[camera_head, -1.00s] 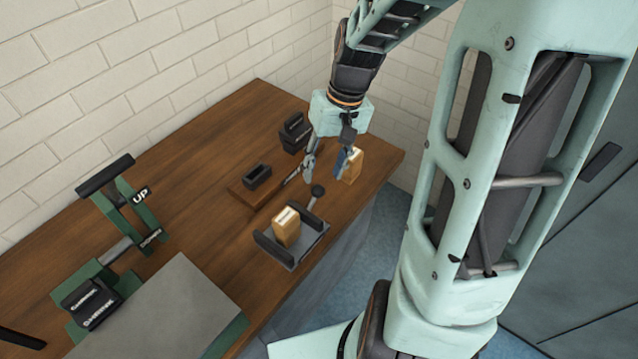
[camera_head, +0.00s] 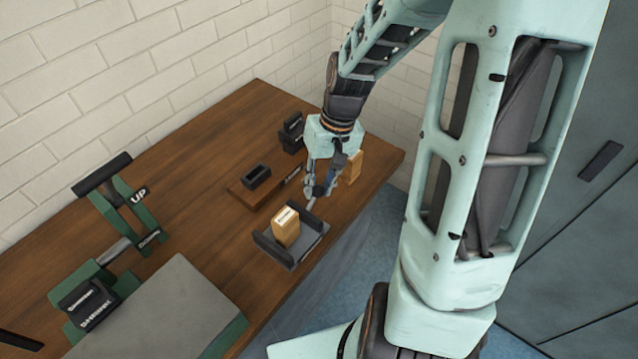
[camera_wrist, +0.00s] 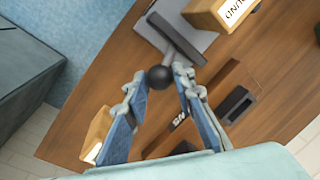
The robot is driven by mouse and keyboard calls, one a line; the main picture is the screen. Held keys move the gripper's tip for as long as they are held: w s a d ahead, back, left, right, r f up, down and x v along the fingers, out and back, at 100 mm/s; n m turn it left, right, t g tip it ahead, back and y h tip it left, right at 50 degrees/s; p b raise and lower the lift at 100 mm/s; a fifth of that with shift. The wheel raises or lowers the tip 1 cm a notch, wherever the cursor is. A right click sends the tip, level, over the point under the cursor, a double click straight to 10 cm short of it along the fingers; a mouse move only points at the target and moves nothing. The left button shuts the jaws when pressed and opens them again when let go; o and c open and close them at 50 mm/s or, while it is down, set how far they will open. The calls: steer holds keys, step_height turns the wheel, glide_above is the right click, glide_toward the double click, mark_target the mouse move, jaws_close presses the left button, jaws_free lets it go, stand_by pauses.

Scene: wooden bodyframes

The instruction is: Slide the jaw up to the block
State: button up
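A pale wooden block (camera_head: 287,228) stands upright on a grey fixture between two dark jaws. It is near the left jaw (camera_head: 272,250), with a gap of grey base between it and the right jaw (camera_head: 313,243). In the wrist view the near jaw (camera_wrist: 178,40) carries a rod with a round black knob (camera_wrist: 159,77). The block (camera_wrist: 222,12) shows beyond that jaw. My gripper (camera_wrist: 160,87) is open, with one finger on each side of the knob; I cannot tell whether either touches it. In the head view my gripper (camera_head: 318,190) largely hides the knob.
Another wooden block (camera_head: 352,168) stands behind my gripper near the table's right edge. A wooden board with a black holder (camera_head: 257,177) lies left of it. A green press (camera_head: 130,215) and a grey plate (camera_head: 165,315) occupy the left side.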

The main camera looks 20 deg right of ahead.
mark_target(308, 208)
jaws_close()
steer(key=s+a, duration=0.2)
steer(key=a, duration=0.1)
steer(key=shift+s+a, duration=0.15)
steer(key=shift+s, duration=0.05)
steer(key=o, duration=0.9)
jaws_free()
step_height(308, 208, up, 12)
steer(key=d, duration=0.2)
steer(key=shift+d, duration=0.2)
